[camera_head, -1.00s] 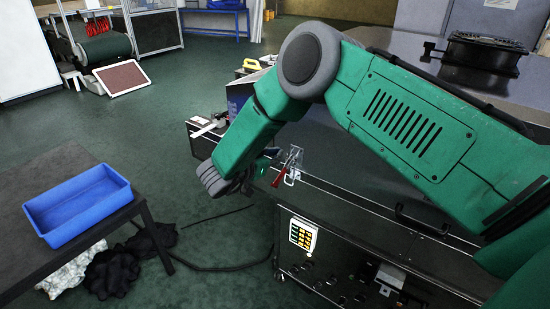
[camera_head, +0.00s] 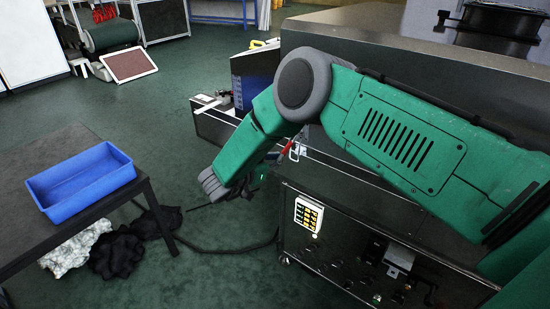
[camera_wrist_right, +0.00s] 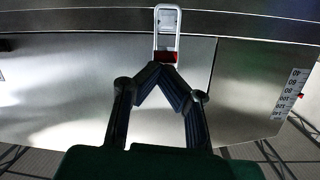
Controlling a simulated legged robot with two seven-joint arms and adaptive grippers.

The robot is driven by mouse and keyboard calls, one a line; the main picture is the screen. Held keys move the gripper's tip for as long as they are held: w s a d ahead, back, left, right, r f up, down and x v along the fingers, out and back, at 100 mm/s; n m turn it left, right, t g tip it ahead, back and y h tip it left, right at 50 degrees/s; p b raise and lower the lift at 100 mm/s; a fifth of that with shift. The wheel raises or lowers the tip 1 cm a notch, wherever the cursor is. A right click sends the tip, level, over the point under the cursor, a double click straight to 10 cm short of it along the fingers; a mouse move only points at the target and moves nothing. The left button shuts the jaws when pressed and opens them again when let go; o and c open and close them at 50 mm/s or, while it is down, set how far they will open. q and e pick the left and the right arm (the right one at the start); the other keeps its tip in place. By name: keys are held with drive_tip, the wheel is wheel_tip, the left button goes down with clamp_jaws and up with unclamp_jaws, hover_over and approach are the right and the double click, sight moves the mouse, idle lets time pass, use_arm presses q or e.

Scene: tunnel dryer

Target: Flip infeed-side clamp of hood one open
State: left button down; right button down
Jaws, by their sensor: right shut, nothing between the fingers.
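The clamp (camera_head: 291,150) is on the machine's long front edge in the head view, just beyond my right forearm. It has a red grip and a pale metal loop. In the right wrist view the clamp's metal loop (camera_wrist_right: 167,25) stands upright against the panel, with its red part (camera_wrist_right: 166,57) at the lower end. My right gripper (camera_wrist_right: 161,70) is shut and empty, its fingertips together just below the red part. I cannot tell whether they touch it. In the head view my arm mostly hides this gripper. My left gripper is not in view.
A blue tray (camera_head: 82,183) sits on a dark table at the left, with dark and pale cloth (camera_head: 117,252) on the floor beneath. A control panel (camera_head: 309,215) is on the machine's front below the clamp. A cable crosses the floor.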

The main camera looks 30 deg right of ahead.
drive_tip(key=shift+f+b, duration=0.3)
drive_tip(key=shift+f, duration=0.65)
drive_tip(key=v, duration=1.2)
drive_tip(key=shift+f, duration=0.2)
drive_tip(key=shift+w+a+f, duration=0.1)
drive_tip(key=shift+w+a, duration=0.05)
